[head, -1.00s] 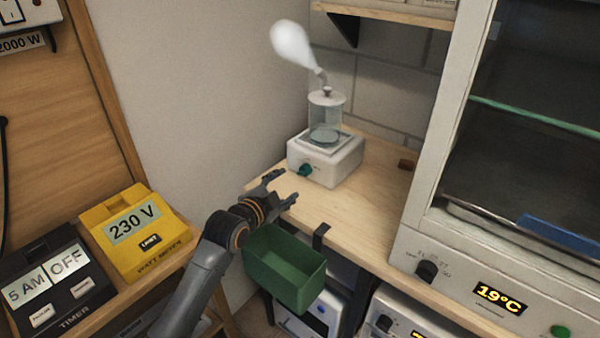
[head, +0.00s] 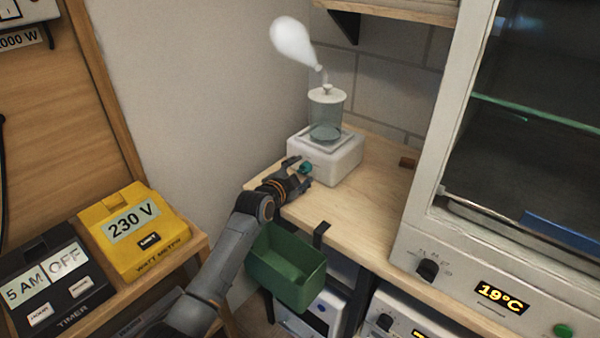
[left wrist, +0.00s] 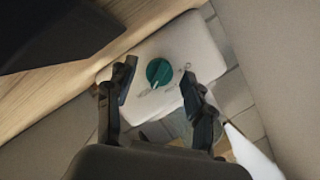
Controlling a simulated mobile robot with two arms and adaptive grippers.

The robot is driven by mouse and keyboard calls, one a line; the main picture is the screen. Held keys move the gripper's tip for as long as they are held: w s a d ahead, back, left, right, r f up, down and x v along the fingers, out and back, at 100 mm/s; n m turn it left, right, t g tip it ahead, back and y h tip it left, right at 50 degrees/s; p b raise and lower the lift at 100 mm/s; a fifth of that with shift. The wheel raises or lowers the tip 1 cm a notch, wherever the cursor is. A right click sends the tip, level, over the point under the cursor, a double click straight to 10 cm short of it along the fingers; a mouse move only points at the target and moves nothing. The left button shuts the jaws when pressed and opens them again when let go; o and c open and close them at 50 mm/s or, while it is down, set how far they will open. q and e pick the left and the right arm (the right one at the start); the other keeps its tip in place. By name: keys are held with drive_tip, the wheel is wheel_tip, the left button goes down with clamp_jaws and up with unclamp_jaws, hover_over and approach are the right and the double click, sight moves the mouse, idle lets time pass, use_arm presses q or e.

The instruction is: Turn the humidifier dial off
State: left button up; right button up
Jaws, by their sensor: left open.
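The humidifier (head: 338,166) is a white box with a clear tank on top, standing on a wooden shelf, with a white plume rising from its nozzle. Its teal dial (head: 306,168) is on the front face. The dial also shows in the left wrist view (left wrist: 159,72), with a pale pointer line on it. My left gripper (head: 299,173) is open at the dial, its fingers on either side of it. In the left wrist view the dial lies between and beyond the two fingertips (left wrist: 158,80); I cannot tell whether they touch it. My right gripper is not in view.
A green bin (head: 284,268) hangs at the shelf's front edge, just below my left arm. A glass-fronted cabinet (head: 425,215) stands at the right. A yellow watt meter (head: 165,250) and a black timer (head: 75,300) sit at the left. The wooden shelf (head: 345,220) right of my gripper is clear.

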use_arm(q)
clamp_jaws()
drive_tip(key=shift+n, duration=0.3)
drive_tip(key=shift+a+n+g, duration=0.1)
drive_tip(key=shift+n+g, duration=0.3)
drive_tip(key=shift+n, duration=0.3)
drive_tip(key=shift+w+n+g+h+b, duration=0.1)
drive_tip(key=shift+n+g+h+b, duration=0.5)
drive_tip(key=shift+n+h+b, duration=0.75)
drive_tip(key=shift+n+y, duration=0.25)
drive_tip(key=shift+y, duration=0.1)
unclamp_jaws()
drive_tip(key=shift+a, duration=0.1)
drive_tip(key=v, duration=1.2)
